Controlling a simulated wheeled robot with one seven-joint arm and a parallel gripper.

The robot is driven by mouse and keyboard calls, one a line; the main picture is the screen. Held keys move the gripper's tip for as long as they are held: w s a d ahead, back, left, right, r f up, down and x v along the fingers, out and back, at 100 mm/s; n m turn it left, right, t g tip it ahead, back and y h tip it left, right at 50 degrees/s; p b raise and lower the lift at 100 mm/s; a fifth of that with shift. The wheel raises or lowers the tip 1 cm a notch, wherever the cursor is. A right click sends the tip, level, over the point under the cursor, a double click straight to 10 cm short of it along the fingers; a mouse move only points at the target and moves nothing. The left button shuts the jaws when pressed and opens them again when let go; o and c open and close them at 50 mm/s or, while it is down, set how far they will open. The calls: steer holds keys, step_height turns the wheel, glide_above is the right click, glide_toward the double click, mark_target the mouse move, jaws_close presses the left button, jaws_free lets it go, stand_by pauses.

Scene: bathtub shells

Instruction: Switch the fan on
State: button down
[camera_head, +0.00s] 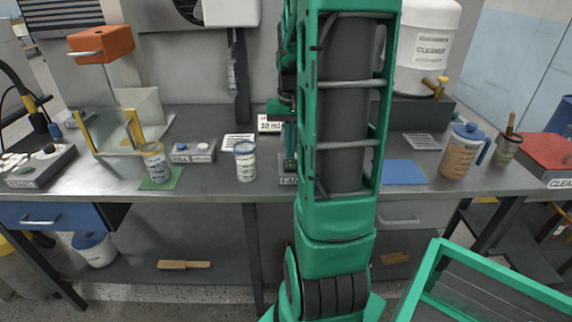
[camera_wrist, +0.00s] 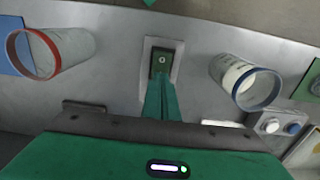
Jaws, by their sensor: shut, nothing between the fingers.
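The fan switch (camera_wrist: 160,62) is a dark green rocker with a white "O", set in a pale plate on the bench in the wrist view. My gripper (camera_wrist: 161,82) is shut and empty, its green fingertips right at the near edge of the rocker. Whether they touch it I cannot tell. In the head view my gripper (camera_head: 290,165) points down at a plate labelled "FAN" (camera_head: 289,182), partly hidden by my arm. A dark round opening (camera_head: 189,9), perhaps the fan, is cut off at the top of the head view.
A blue-rimmed cup (camera_wrist: 245,84) and a red-rimmed cup (camera_wrist: 52,52) stand on either side of my fingers. A button box (camera_head: 192,152), a jar on a green mat (camera_head: 155,164) and a jug (camera_head: 463,152) stand along the bench. A green frame (camera_head: 480,285) is at front right.

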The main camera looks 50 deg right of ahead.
step_height(320, 180, up, 6)
stand_by(0.8)
stand_by(0.4)
steer(key=s+a+f+n, duration=0.1)
steer(key=s+a+f, duration=0.1)
steer(key=s+a, duration=0.5)
steer(key=s+a+f+n, duration=0.2)
steer(key=s+a, duration=0.4)
steer(key=a, duration=0.4)
steer(key=shift+s+a+n, duration=0.15)
steer(key=shift+s+n, duration=0.15)
steer(key=shift+s, duration=0.1)
